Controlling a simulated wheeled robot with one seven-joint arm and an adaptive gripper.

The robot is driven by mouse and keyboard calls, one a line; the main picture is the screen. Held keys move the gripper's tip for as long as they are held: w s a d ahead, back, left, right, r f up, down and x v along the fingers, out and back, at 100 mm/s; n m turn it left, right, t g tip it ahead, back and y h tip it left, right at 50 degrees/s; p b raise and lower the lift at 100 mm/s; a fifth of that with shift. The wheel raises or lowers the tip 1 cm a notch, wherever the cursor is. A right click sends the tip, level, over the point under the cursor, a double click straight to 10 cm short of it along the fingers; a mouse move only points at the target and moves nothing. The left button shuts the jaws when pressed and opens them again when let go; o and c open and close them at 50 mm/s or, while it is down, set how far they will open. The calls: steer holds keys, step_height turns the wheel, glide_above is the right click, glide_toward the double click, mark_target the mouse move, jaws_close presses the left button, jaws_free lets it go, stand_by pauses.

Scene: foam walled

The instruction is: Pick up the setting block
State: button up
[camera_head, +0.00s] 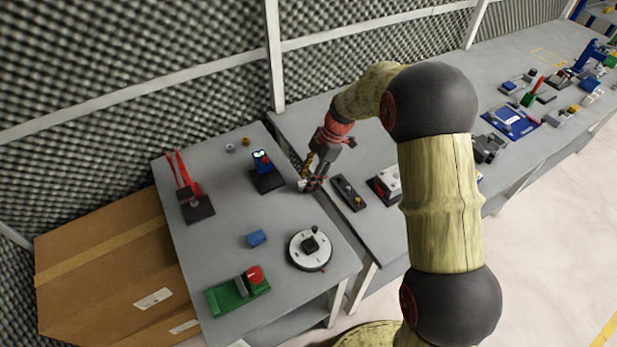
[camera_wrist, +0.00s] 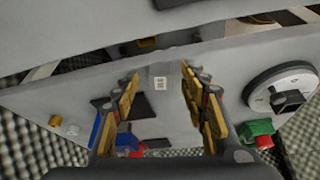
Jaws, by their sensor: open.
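A small whitish block with dark marks (camera_wrist: 159,83), which looks like the setting block, sits on the grey table between my fingertips in the wrist view. In the head view it shows as a small pale shape (camera_head: 302,186) at the table's right edge, partly hidden by my gripper. My gripper (camera_head: 313,182) points down at it. In the wrist view my gripper (camera_wrist: 160,73) is open, with one finger on each side of the block and a gap to both. I cannot tell how far the fingertips are above the table.
A dark stand with a blue device (camera_head: 264,172) is left of my gripper. A round white dial (camera_head: 310,249), a blue block (camera_head: 257,238), a green box with a red knob (camera_head: 237,291) and a red-pronged stand (camera_head: 196,206) share the table. A dark tray (camera_head: 347,193) lies on the neighbouring table.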

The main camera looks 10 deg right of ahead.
steer(key=s+v, duration=0.1)
steer(key=v, duration=1)
steer(key=shift+w+d+r, duration=0.2)
steer(key=shift+w+r, duration=0.2)
steer(key=shift+w, duration=0.1)
